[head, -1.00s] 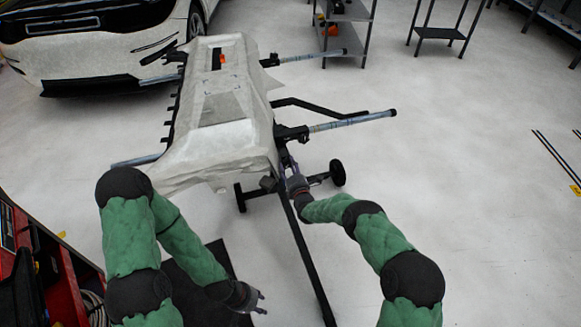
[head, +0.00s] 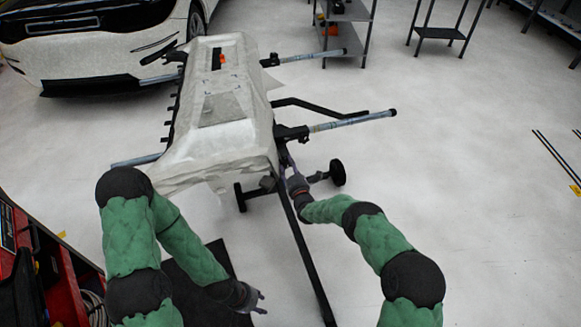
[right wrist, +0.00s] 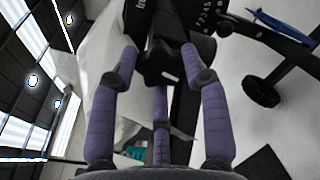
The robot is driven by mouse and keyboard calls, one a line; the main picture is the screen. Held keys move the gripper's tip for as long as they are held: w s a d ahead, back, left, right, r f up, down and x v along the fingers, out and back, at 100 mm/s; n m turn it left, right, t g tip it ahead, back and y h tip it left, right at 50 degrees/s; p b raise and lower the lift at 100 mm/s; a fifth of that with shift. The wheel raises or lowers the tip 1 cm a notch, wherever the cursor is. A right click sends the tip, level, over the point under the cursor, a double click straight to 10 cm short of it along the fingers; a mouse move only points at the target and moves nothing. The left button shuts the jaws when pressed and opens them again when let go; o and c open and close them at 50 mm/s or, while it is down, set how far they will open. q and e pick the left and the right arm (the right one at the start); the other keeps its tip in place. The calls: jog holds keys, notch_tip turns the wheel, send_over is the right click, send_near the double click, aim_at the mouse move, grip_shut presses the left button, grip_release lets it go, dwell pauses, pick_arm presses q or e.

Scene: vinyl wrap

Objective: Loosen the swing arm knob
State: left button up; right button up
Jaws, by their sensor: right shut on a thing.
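The wrapping stand holds a car bumper covered in pale film (head: 222,110) in the head view. My right gripper (head: 286,160) is at the stand's near right corner, beside the black swing arm joint (head: 290,133). The knob is hidden behind the gripper in the head view. My left gripper (head: 257,298) is low at the bottom centre, empty, with its fingers apart, away from the stand.
A long black bar (head: 307,260) of the stand runs toward me between my arms. A wheel (head: 337,173) is close to my right gripper. A red tool cart (head: 62,290) is at the lower left, and a white car (head: 95,55) is behind.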

jog(key=o, duration=1.2)
jog(key=shift+w+d+r, duration=0.25)
jog(key=shift+d+r, duration=0.15)
jog(key=shift+d, duration=0.1)
jog(key=shift+s+f, duration=0.1)
jog(key=shift+a+f, duration=0.1)
jog(key=shift+a, duration=0.1)
jog(key=v, duration=1.2)
